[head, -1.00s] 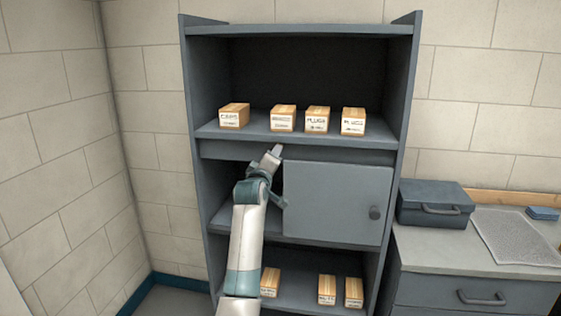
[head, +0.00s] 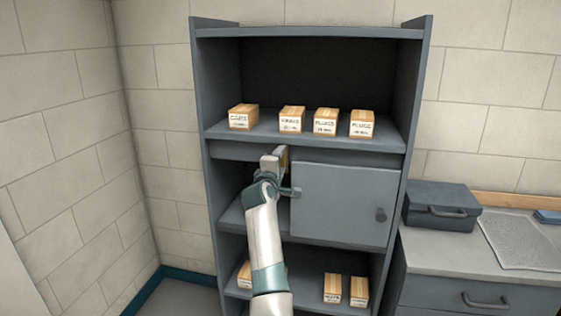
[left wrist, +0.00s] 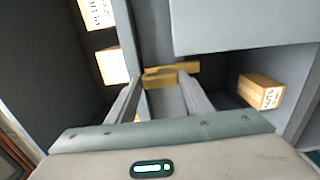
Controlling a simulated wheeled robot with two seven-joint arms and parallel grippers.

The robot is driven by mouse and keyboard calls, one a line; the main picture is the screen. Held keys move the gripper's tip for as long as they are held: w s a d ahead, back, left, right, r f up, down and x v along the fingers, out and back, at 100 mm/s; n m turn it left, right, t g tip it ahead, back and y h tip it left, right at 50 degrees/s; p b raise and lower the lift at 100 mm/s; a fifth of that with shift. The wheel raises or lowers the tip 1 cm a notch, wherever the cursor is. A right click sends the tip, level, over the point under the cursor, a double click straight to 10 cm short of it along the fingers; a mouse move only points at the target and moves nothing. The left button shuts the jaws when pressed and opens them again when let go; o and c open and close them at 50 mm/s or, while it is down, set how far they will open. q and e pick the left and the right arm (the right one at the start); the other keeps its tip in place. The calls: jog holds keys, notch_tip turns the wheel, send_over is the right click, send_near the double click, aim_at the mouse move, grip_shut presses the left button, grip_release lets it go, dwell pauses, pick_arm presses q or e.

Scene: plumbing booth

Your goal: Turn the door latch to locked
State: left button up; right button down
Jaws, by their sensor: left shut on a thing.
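In the left wrist view the yellow piece (left wrist: 170,69) lies crosswise at the fingertips. My left gripper (head: 273,163) is shut on it; the fingers also show in the left wrist view (left wrist: 163,92). The fingers hide part of the piece, so its exact turn is unclear. My right gripper is not in view.
Several small labelled boxes (head: 326,121) stand on the shelf above; more boxes (head: 332,288) are on the bottom shelf. A counter at the right holds a dark case (head: 438,205) and a light mat (head: 523,240). The shelf unit's side wall (head: 211,165) stands left of my arm.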

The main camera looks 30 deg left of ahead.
pick_arm(q)
jog(key=shift+f, duration=0.1)
jog(key=o, duration=1.5)
jog(key=shift+s, duration=0.2)
jog(key=b+v, duration=0.4)
jog(key=v, duration=1.3)
jog(key=shift+b, duration=0.35)
